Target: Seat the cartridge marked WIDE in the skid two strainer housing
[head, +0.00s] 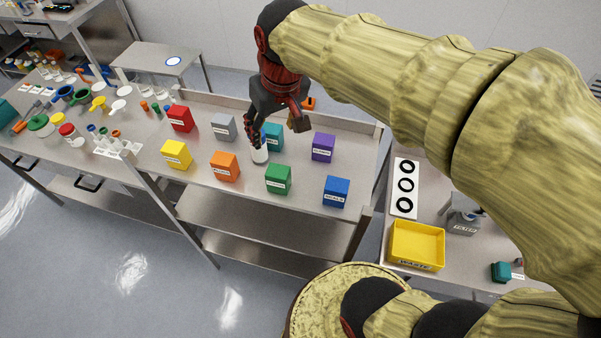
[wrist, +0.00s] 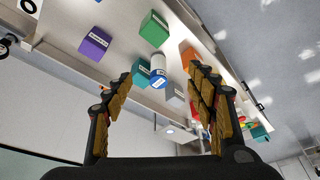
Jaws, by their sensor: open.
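A white cylinder (head: 260,153), perhaps a cartridge, stands on the steel bench among coloured boxes. It also shows in the wrist view (wrist: 158,68), with a blue band, framed between my fingers; no WIDE marking is readable. My gripper (head: 276,130) is open and empty, over the bench close to the cylinder, and partly hides it in the head view. In the wrist view my gripper (wrist: 162,76) has its two fingers spread wide. A grey unit with a label (head: 463,222) stands on the right bench, partly hidden by my arm; I cannot tell whether it is the strainer housing.
Labelled boxes crowd the bench: teal (head: 272,136), purple (head: 323,147), green (head: 278,179), orange (head: 225,166), grey (head: 223,127) and others. The right bench holds a yellow tray (head: 417,244) and a white plate with black rings (head: 405,188). Small tools clutter the left.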

